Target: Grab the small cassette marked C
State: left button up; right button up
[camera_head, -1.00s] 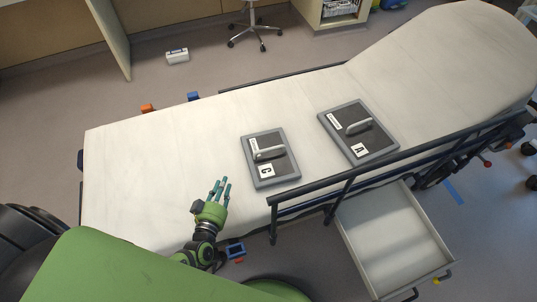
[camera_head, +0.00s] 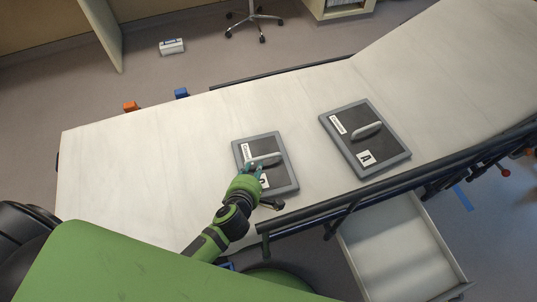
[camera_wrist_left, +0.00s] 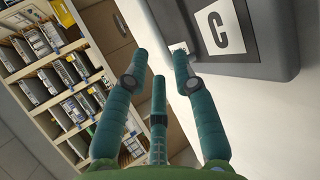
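The small cassette marked C (camera_head: 283,173) lies flat on the white stretcher. It is a dark plate with a grey rim and a raised bar handle (camera_head: 266,158). My left gripper (camera_head: 254,171) is at its left side, with the fingertips close to the handle and partly covering the C label. I cannot tell whether they touch. In the left wrist view the green fingers (camera_wrist_left: 157,72) are spread, with nothing held between them. The cassette (camera_wrist_left: 270,48) and its C label show there at the upper right, beside the fingers. My right gripper is not in view.
The larger cassette marked A (camera_head: 388,136) lies to the right on the stretcher (camera_head: 150,150). A dark side rail (camera_head: 330,206) runs along the near edge. An open white drawer (camera_head: 395,245) sits below it. The stretcher left of cassette C is clear.

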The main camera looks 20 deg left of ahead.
aim_at(259, 158)
pick_arm(q)
jog(key=x, duration=0.3)
jog(key=shift+w+d+r, duration=0.2)
jog(key=shift+w+a+f, duration=0.1)
jog(key=shift+w, duration=0.05)
jog(key=b+x, duration=0.1)
jog(key=x, duration=0.2)
jog(key=shift+w+f, duration=0.2)
jog(key=shift+w, duration=0.1)
jog(key=shift+w+f, duration=0.2)
jog(key=shift+w, duration=0.1)
jog(key=shift+a, duration=0.1)
grip_shut()
jog(key=shift+r, duration=0.15)
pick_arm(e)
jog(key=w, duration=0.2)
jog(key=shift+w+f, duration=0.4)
